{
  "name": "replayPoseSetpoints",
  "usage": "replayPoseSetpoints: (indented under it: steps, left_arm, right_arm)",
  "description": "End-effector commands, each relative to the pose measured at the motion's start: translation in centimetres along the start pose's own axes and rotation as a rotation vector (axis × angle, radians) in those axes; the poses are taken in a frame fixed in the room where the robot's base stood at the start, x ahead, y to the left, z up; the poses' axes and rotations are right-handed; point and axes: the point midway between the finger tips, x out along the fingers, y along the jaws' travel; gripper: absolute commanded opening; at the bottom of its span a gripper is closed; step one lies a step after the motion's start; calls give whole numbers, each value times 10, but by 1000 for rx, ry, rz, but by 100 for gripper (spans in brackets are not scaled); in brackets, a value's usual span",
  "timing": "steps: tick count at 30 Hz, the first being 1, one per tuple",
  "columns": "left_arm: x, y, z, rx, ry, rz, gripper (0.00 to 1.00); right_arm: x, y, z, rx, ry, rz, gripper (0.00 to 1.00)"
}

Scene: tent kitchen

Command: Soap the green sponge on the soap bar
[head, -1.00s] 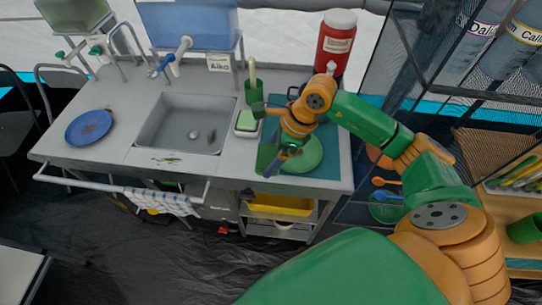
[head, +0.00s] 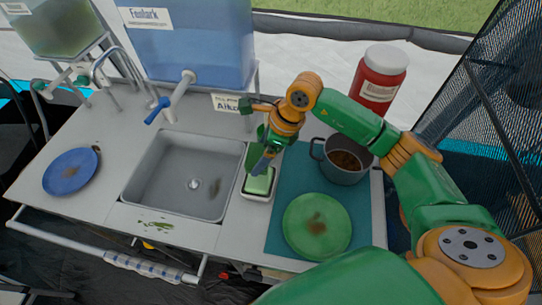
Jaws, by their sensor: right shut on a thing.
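My right gripper (head: 262,160) points down just above the soap dish, its jaws shut on the green sponge (head: 252,157). The sponge is small and partly hidden by the fingers. The soap bar (head: 259,181) is pale green and lies in a white dish (head: 256,197) between the sink and the teal mat. The sponge is at the far end of the bar; I cannot tell whether they touch. My left gripper is out of view.
The sink (head: 180,190) is left of the soap dish. A green plate (head: 317,226) with a brown stain and a grey pot (head: 343,162) are on the teal mat (head: 290,180). A blue plate (head: 70,172) lies far left. A red-bodied jar (head: 377,82) stands at the back.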

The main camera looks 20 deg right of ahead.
Motion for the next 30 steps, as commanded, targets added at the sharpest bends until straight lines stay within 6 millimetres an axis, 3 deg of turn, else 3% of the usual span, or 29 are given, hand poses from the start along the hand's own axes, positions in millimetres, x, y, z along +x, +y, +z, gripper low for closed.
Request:
replayPoseSetpoints:
  steps: [7, 18, 30]
  left_arm:
    - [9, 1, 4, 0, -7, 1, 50]
    - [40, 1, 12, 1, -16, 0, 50]
    - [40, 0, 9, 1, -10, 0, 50]
  right_arm:
    - [12, 0, -2, -1, 1, 0, 48]
    - [56, 0, -21, -1, 1, 0, 48]
    - [56, 0, -21, -1, 1, -1, 48]
